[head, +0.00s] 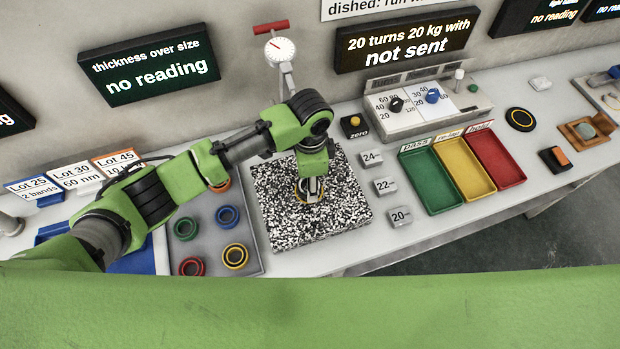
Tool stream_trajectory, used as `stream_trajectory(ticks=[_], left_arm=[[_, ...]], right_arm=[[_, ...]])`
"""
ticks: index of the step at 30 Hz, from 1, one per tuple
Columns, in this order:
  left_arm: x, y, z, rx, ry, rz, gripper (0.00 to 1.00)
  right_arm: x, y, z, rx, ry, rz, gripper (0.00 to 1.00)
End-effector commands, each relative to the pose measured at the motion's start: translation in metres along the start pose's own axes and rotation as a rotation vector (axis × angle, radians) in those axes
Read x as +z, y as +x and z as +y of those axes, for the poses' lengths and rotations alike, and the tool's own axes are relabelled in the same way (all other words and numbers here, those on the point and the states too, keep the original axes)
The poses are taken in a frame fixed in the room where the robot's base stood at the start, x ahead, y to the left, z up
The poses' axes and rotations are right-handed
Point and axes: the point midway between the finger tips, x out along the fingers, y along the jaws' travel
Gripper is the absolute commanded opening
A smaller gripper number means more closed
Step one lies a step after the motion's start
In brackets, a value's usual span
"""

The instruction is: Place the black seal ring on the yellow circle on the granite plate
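The speckled black-and-white granite plate (345,217) lies in the middle of the bench. My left gripper (312,196) points down onto the middle of the plate, at or just above its surface. A small bit of yellow-orange edge, likely the yellow circle (298,190), shows beside the fingers; the gripper covers the rest. I cannot make out a black seal ring; if it is between or under the fingers, it is hidden. The finger opening is too small to judge. My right gripper is not in view.
A grey tray (208,255) with several coloured rings stands left of the plate. Blocks marked 24, 22 and 20 (400,217) stand to its right, then green, yellow and red bins (433,203). A dial gauge (281,50) stands behind the plate. A black yellow-ringed disc (520,119) lies farther right.

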Motion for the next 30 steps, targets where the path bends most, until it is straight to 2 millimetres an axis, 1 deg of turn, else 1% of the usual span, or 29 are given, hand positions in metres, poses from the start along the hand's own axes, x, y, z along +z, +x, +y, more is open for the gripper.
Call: stream_trajectory(ticks=[1,12,13,14,15,25,28,30], left_arm=[[0.0,0.002,0.001,0.001,0.0,-0.001,0.2],[0.0,0.007,0.001,0.0,0.0,0.0,0.2],[0.0,0.007,0.0,0.0,0.0,0.001,0.47],[0.0,0.007,0.0,0.0,0.0,0.001,0.55],[0.0,0.007,0.001,0.0,0.0,0.0,0.59],[0.0,0.005,0.0,0.0,0.001,0.0,0.59],[-0.001,-0.001,0.0,-0.001,0.002,0.002,0.59],[-0.001,-0.01,-0.001,-0.002,0.002,0.003,0.59]], right_arm=[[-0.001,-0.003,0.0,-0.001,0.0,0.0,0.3],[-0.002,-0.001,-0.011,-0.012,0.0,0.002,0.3],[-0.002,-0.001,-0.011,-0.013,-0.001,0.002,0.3],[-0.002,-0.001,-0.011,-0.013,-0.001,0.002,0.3],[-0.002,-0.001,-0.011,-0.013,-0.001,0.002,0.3],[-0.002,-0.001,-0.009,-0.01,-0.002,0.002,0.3],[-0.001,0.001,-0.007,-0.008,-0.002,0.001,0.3],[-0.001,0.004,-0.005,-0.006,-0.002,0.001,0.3]])
